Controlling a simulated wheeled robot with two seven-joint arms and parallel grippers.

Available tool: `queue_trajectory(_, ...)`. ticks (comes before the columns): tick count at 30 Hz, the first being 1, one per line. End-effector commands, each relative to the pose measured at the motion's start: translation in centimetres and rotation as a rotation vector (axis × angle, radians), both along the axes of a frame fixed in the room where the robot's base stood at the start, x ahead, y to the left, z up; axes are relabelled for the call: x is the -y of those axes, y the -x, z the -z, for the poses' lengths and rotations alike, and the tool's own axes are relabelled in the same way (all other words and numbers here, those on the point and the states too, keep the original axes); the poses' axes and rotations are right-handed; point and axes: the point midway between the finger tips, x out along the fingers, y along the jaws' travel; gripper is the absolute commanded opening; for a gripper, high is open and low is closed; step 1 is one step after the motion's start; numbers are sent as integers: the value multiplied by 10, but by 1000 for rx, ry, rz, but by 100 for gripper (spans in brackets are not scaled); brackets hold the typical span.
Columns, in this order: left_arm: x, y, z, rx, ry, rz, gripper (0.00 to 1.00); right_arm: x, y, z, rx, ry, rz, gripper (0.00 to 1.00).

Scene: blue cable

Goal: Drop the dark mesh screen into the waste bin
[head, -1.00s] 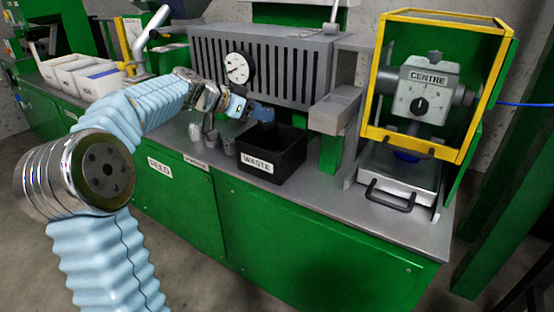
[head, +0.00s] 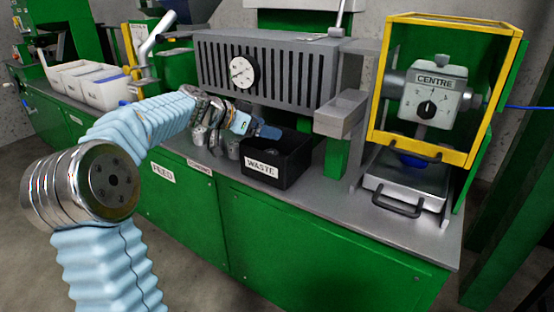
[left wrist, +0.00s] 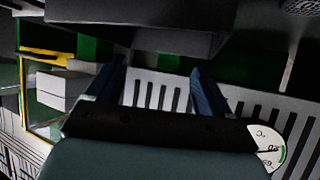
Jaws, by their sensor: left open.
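The black waste bin (head: 275,178), labelled WASTE, stands on the bench in the head view. My left gripper (head: 268,131) is over the bin's back left part, with its blue fingers above the rim. In the left wrist view the two fingers (left wrist: 158,74) are apart with nothing between them, and a dark box wall (left wrist: 140,40), probably the bin, shows at the top. A dim greyish shape (head: 270,151) shows inside the bin; it may be the dark mesh screen, but it is too dark to be sure. My right gripper is out of view.
Metal cups (head: 232,147) stand just left of the bin, partly behind my arm. A grey slotted housing with a dial (head: 242,72) is behind the gripper. A grey block (head: 341,112) and a yellow-framed guard (head: 375,100) stand to the right. The bench front is clear.

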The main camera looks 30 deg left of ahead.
Motion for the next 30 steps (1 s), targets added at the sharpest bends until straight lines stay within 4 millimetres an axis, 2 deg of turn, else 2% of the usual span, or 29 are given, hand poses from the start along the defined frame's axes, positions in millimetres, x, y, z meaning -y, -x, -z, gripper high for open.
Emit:
queue_trajectory(5,-6,9,-6,2,-2,-2,81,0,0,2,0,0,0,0)
queue_trajectory(15,-37,71,-43,2,-2,-4,81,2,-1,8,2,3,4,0)
queue_trajectory(21,-51,98,-60,0,-1,-2,81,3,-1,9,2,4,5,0)
queue_trajectory(30,-55,108,-66,0,0,0,81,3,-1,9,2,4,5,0)
